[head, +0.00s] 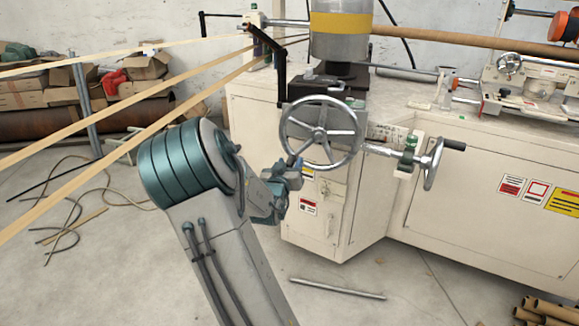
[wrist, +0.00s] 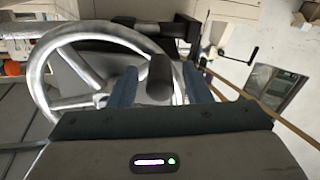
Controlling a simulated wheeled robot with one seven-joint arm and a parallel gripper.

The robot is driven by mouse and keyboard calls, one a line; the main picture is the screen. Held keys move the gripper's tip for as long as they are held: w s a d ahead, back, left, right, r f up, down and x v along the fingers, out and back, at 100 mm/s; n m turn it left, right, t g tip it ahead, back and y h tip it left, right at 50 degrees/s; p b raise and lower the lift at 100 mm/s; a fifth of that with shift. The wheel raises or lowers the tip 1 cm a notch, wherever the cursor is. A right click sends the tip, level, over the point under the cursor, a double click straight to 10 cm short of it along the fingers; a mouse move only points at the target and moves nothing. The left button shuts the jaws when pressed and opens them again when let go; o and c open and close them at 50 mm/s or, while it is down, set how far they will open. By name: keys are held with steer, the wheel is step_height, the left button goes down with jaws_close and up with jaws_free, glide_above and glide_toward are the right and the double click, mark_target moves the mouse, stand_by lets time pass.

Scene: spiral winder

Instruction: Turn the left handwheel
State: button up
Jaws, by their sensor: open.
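The left handwheel (head: 321,133) is a large silver spoked wheel on the front of the cream machine. In the wrist view the wheel (wrist: 47,75) fills the upper left, with its dark round grip (wrist: 160,80) pointing at the camera. My gripper (head: 292,170) is at the wheel's lower left rim in the head view. In the wrist view my open gripper (wrist: 160,85) has one blue finger on each side of the dark grip, with a gap visible on both sides. In the head view the grip is mostly hidden by my gripper.
A smaller handwheel (head: 432,164) with a black handle sticks out to the right. The machine's cream cabinet (head: 480,200) stands close behind. Tan strips (head: 130,135) run across the upper left, near my arm. A metal rod (head: 337,289) lies on the floor.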

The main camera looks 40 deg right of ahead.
steer(key=shift+d, duration=0.1)
jaws_close()
steer(key=shift+w, duration=0.1)
